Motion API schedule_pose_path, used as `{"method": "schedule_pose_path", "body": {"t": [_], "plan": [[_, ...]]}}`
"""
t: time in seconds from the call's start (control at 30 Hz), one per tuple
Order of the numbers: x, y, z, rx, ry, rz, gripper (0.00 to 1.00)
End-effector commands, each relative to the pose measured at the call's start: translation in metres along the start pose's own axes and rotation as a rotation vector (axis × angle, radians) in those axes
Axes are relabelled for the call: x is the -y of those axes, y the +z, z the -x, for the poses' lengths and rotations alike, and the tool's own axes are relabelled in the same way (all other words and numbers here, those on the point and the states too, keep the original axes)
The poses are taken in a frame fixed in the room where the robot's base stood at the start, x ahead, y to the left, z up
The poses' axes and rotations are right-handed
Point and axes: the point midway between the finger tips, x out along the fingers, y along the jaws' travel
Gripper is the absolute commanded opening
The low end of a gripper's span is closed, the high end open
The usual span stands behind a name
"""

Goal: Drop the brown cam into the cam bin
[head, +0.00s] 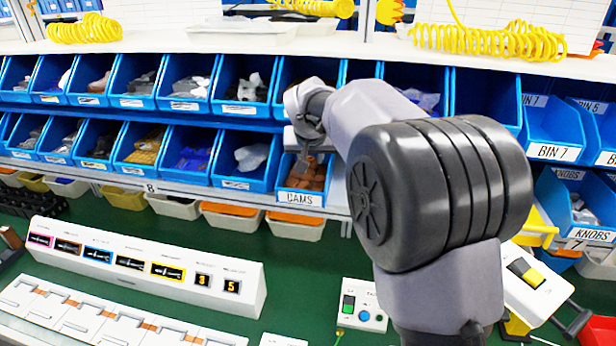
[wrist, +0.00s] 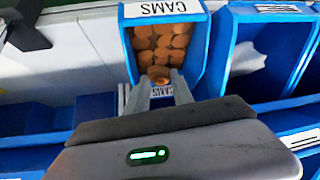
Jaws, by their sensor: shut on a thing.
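The cam bin (head: 301,198) is a blue bin with a CAMS label in the lower row of the rack, left of my arm in the head view. It holds several brown cams, and it also shows at the top of the wrist view (wrist: 196,55). My gripper (wrist: 160,86) is shut on a brown cam (wrist: 158,73) at its fingertips, in front of the bin's contents in the wrist view. In the head view my gripper (head: 306,150) is at the bin's opening, and the held cam is hard to tell from those in the bin.
Blue bins with other parts stand on both sides and in the row above (head: 245,93). A shelf with yellow coiled hoses (head: 490,40) runs above. A white panel with selectors (head: 140,262) stands on the green bench below.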

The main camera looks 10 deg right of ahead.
Motion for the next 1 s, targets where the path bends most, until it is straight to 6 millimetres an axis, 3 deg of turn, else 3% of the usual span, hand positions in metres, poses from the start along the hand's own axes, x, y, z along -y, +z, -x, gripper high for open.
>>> {"method": "schedule_pose_path", "body": {"t": [0.07, 0.1, 0.2, 0.23, 0.5, 0.63, 1.0], "plan": [[0.000, -0.001, 0.001, 0.000, 0.000, 0.000, 0.00], [0.000, -0.001, 0.001, 0.000, 0.000, 0.000, 0.32], [0.000, -0.001, 0.001, 0.001, 0.000, 0.000, 0.52], [0.000, -0.001, 0.001, 0.001, 0.000, 0.000, 0.54], [0.000, -0.001, 0.002, 0.001, 0.000, -0.001, 0.54], [0.000, -0.002, 0.016, -0.001, -0.001, 0.000, 0.54], [0.001, -0.003, 0.131, -0.003, -0.002, 0.000, 0.54]]}}
